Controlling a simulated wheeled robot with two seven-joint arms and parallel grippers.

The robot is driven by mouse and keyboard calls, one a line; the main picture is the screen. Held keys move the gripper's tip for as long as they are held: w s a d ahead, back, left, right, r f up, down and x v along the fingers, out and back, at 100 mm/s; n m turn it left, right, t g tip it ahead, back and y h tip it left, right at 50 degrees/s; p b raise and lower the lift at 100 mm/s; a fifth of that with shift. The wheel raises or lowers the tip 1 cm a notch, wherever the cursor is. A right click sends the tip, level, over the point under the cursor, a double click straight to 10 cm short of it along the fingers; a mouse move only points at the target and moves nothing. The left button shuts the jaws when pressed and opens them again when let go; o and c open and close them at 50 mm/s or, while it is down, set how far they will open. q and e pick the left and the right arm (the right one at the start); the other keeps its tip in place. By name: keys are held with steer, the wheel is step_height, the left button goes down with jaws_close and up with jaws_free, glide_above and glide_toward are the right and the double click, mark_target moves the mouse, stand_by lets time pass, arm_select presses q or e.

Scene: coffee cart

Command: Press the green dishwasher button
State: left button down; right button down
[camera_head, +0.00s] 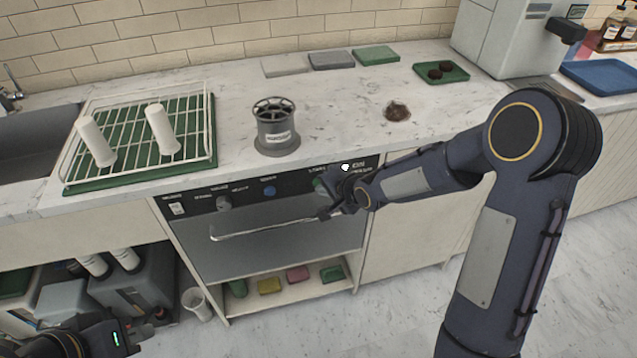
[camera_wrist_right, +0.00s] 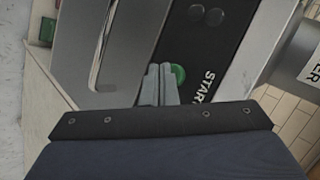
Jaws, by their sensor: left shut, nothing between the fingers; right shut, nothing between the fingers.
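The dishwasher (camera_head: 275,250) is under the counter, with a dark control panel (camera_head: 240,196) along its top. The round green button (camera_head: 319,186) is near the panel's right end. In the right wrist view, the button (camera_wrist_right: 178,74) shows beside the word START. My right gripper (camera_head: 326,212) is shut and empty in front of the panel. Its fingertips (camera_wrist_right: 160,75) partly cover the button's left side; I cannot tell whether they touch it. My left gripper (camera_head: 148,330) is low at the lower left, shut and empty, far from the button.
The handle bar (camera_head: 265,229) crosses the dishwasher front just below the panel. A blue knob (camera_head: 269,191) is left of the green button. An open shelf (camera_head: 290,301) below holds coloured sponges. Above, the counter (camera_head: 345,140) carries a grey cylinder (camera_head: 275,128) and a dish rack (camera_head: 210,140).

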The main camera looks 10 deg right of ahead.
steer(key=shift+w, duration=0.5)
stand_by(0.4)
steer(key=shift+s, duration=0.1)
steer(key=shift+s+b, duration=0.3)
steer(key=shift+s, duration=0.5)
steer(key=s+b, duration=0.1)
steer(key=s, duration=0.4)
steer(key=shift+d, duration=0.1)
stand_by(0.8)
